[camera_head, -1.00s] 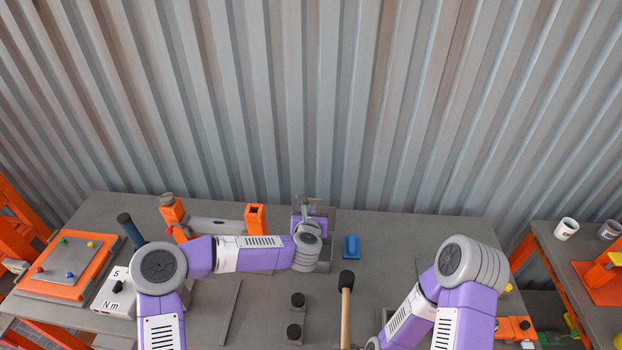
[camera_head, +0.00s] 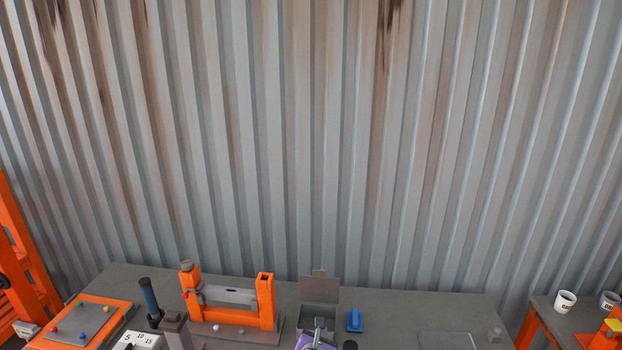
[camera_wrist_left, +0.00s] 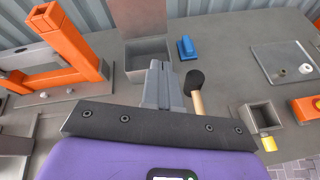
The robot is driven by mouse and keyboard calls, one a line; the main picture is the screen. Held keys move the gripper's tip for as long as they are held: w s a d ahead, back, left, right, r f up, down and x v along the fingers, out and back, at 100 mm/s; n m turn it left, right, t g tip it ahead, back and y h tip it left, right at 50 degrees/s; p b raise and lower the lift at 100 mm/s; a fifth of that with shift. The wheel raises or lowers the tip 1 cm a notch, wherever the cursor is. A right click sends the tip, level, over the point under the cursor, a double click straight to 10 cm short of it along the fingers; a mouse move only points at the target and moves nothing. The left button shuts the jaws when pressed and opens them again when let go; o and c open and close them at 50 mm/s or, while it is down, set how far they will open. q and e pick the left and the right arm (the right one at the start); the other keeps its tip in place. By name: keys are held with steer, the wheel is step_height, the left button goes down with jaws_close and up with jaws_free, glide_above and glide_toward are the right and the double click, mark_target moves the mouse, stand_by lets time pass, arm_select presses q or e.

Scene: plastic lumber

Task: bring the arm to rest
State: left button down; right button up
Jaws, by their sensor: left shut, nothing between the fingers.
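My left gripper (camera_head: 318,324) shows at the bottom edge of the head view, in front of the grey open-lidded box (camera_head: 320,316). In the left wrist view the fingers of my left gripper (camera_wrist_left: 158,70) are together with nothing between them. They point toward the same grey box (camera_wrist_left: 147,72), and its near wall is partly hidden behind them. Whether they touch it I cannot tell. Most of my left arm is out of the head view. My right arm and gripper are not in view.
An orange frame (camera_head: 266,299) stands left of the box. A blue block (camera_head: 354,320) lies to its right. In the left wrist view a black-headed mallet (camera_wrist_left: 195,80) lies close right of the fingers. A flat grey tray (camera_wrist_left: 270,66) and a small grey box (camera_wrist_left: 254,119) are farther right.

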arm_select(q)
steer(key=s+a+f+m+g+h, duration=0.1)
steer(key=s+a+f+m+g, duration=0.15)
steer(key=s+f+m, duration=0.55)
steer(key=s+a+f+m+g+h, duration=0.1)
steer(key=s+f+m+g, duration=0.4)
steer(key=f+m, duration=0.4)
steer(key=s+a+f+m+g, duration=0.3)
steer(key=s+a+m, duration=0.25)
steer(key=s, duration=0.45)
steer(key=s+a+f+m+g, duration=0.2)
steer(key=s+a+f+m, duration=0.3)
steer(key=s, duration=0.6)
step_height(320, 180, down, 10)
steer(key=w+d+b, duration=0.1)
steer(key=b, duration=1)
steer(key=shift+d+y, duration=0.3)
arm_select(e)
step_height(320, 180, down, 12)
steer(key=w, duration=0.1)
